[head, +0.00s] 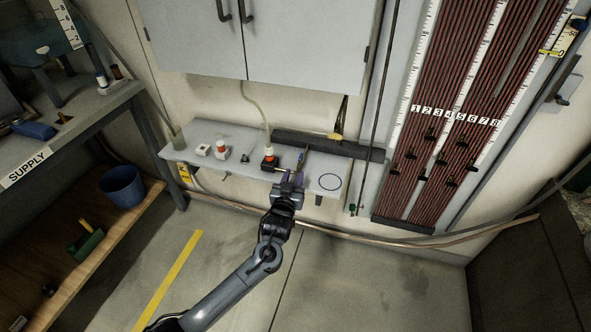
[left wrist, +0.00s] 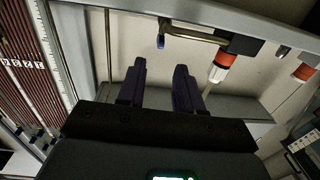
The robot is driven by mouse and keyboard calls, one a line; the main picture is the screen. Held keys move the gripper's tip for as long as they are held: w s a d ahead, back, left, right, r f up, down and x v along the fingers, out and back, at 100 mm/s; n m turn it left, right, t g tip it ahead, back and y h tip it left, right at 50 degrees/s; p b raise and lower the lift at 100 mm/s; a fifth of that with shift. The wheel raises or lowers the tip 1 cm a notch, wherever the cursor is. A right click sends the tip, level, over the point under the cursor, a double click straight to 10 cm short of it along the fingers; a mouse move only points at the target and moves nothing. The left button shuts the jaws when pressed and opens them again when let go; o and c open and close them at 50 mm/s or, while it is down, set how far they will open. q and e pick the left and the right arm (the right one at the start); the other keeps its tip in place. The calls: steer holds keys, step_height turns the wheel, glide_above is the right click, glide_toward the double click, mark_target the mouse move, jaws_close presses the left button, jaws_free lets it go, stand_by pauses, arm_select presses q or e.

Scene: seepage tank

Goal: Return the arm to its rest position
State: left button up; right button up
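My left arm reaches up from the bottom of the head view. Its gripper (head: 290,178) is at the front edge of a narrow grey wall shelf (head: 235,155), just in front of a black block (head: 270,163) with an orange-and-white fitting. In the left wrist view the two dark purple fingers of this gripper (left wrist: 160,72) stand apart with nothing visible between them. A lever (left wrist: 195,33) with a blue end runs from the block, beyond the fingertips and apart from them in the picture. My right gripper is in neither view.
A wall cabinet (head: 295,45) hangs above the shelf. White and orange fittings (head: 221,148) stand on the shelf's left part. A tube panel (head: 455,110) is at right. A supply bench (head: 70,135) and a blue bucket (head: 122,186) are at left. The floor (head: 350,280) is open.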

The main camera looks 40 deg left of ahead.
arm_select(q)
steer(key=shift+s, duration=0.1)
stand_by(0.4)
steer(key=s+d+f+m+g+h+p, duration=0.1)
steer(key=s+d+g+h+p, duration=0.1)
steer(key=s+d+p, duration=0.4)
steer(key=s+d+m+g+h+p, duration=0.1)
steer(key=s+p, duration=0.7)
steer(key=s, duration=0.1)
steer(key=s+d+r+m+g+h+p, duration=0.35)
steer(key=s+d+r+g, duration=0.2)
steer(key=s, duration=0.55)
steer(key=s+d+r+m+g+h+p, duration=0.2)
steer(key=s+d+r+g+p, duration=0.2)
steer(key=s+d+r, duration=0.5)
step_height(320, 180, up, 35)
steer(key=s+a+p, duration=0.1)
steer(key=a+p, duration=0.1)
steer(key=p, duration=3.4)
steer(key=shift+s+f, duration=0.2)
steer(key=shift+s, duration=0.2)
